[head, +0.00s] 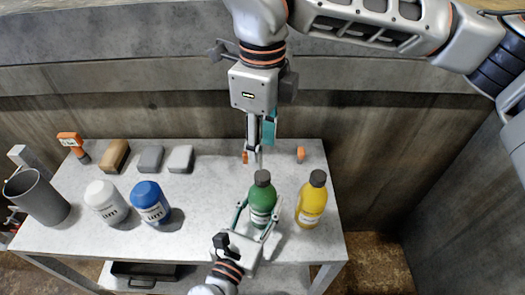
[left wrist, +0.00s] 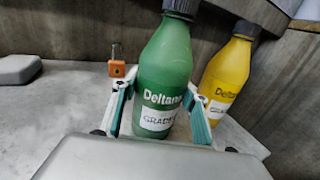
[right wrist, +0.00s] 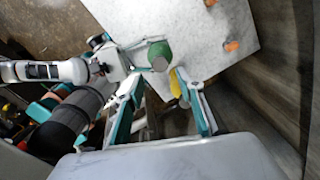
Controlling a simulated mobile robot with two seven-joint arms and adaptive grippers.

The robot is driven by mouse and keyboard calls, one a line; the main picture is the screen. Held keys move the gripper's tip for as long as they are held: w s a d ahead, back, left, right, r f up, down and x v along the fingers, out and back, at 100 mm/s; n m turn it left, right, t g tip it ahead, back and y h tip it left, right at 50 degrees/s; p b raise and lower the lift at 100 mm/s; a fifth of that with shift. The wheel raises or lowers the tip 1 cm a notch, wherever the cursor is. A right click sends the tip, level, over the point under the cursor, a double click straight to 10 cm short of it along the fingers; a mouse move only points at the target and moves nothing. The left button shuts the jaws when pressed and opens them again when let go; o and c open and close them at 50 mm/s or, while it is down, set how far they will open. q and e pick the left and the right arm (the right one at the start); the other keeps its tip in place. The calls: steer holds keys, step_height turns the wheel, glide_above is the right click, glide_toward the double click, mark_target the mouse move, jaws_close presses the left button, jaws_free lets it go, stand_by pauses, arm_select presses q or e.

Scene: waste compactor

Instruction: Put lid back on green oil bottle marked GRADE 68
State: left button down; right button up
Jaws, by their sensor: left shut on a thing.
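The green bottle (head: 261,208) stands upright on the table with a dark cap (head: 262,177) on its top. In the left wrist view its label (left wrist: 158,118) reads "Deltana" and "GRADE"; the number is hidden. My left gripper (head: 256,222) is shut on the bottle's lower body, one finger on each side. My right gripper (head: 254,158) points down above the table, behind the bottle in the head view. In the right wrist view its fingers (right wrist: 160,78) are apart and empty, with the green bottle (right wrist: 158,48) beyond their tips.
A yellow bottle (head: 311,203) with a dark cap stands close to the right. White (head: 105,203) and blue (head: 150,204) bottles stand left. A grey bin (head: 38,197), several blocks (head: 180,159) and an orange item (head: 300,154) are on the table (head: 206,215). A concrete wall (head: 180,115) stands behind.

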mark_target(262, 175)
stand_by(0.3)
steer(key=shift+f, duration=3.95)
jaws_close()
steer(key=shift+o, duration=0.9)
jaws_free()
